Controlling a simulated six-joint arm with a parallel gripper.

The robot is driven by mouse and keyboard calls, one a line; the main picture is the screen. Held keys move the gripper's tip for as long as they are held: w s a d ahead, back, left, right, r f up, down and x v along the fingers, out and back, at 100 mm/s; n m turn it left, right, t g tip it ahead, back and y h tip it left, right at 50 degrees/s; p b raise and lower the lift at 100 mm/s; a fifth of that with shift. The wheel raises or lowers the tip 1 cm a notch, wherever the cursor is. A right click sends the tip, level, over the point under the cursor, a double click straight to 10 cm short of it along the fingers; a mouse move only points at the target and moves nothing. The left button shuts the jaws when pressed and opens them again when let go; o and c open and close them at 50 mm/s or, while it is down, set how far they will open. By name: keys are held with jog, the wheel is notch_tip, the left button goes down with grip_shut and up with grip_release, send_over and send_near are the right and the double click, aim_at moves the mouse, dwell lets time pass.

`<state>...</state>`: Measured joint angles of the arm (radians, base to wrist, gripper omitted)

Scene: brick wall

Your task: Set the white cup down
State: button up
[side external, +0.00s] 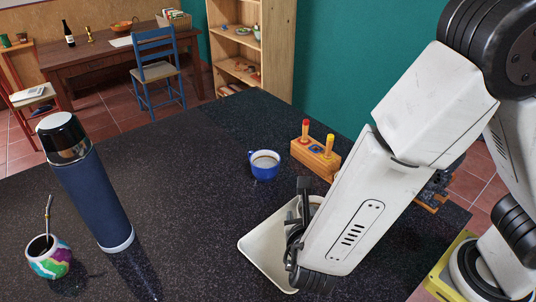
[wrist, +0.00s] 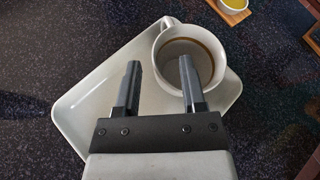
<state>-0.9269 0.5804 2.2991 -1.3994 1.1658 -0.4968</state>
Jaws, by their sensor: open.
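My gripper (wrist: 158,62) is open. In the wrist view its right finger overlaps the cup's near side, and its left finger is outside the cup, over the tray. I cannot tell whether either finger touches the cup. In the side view the tray (side external: 262,247) lies on the dark table, and my gripper (side external: 297,215) is low over it, with my arm hiding most of the cup.
A blue cup (side external: 264,169) and a wooden block with coloured pegs (side external: 316,156) stand behind the tray. A tall blue flask (side external: 92,195) and a colourful mate gourd (side external: 48,258) stand at the left. The table between flask and tray (side external: 180,210) is clear.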

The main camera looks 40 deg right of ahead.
jog(key=shift+v, duration=2.35)
